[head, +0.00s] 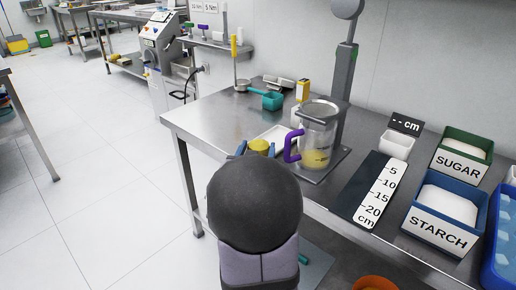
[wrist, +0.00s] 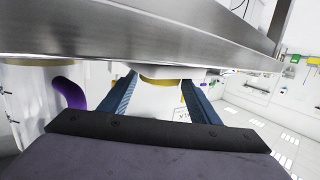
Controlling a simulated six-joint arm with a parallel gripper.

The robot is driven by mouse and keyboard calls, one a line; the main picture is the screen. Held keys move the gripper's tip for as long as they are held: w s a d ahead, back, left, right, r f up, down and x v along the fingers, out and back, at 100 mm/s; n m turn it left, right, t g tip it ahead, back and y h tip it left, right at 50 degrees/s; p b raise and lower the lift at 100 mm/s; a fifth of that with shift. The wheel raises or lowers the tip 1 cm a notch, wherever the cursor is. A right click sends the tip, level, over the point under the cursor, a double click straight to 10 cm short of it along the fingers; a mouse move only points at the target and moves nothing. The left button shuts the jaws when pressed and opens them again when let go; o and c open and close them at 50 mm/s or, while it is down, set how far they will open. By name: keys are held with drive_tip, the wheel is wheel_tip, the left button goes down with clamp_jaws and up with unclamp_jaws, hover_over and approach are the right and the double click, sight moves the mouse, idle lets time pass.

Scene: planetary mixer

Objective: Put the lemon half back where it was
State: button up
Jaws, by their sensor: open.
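The yellow lemon half (head: 259,146) shows just beyond my arm in the head view, at the near edge of a white tray (head: 272,139). It also shows as a yellow band (wrist: 160,81) in the wrist view, near the white tray and the steel table. My gripper (head: 256,149) is open, with one blue finger on each side of the lemon half. In the wrist view my gripper (wrist: 159,82) shows small gaps between its fingers and the lemon half. My own arm hides the lower part of the lemon half in the head view.
A clear jug (head: 316,135) of yellow liquid with a purple handle stands close right of my gripper. A dark length scale (head: 362,187), a starch bin (head: 440,215) and a sugar bin (head: 462,155) lie further right. The table (head: 205,110) is bare at left.

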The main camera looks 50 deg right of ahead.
drive_tip(key=v, duration=0.7)
drive_tip(key=shift+f, duration=0.1)
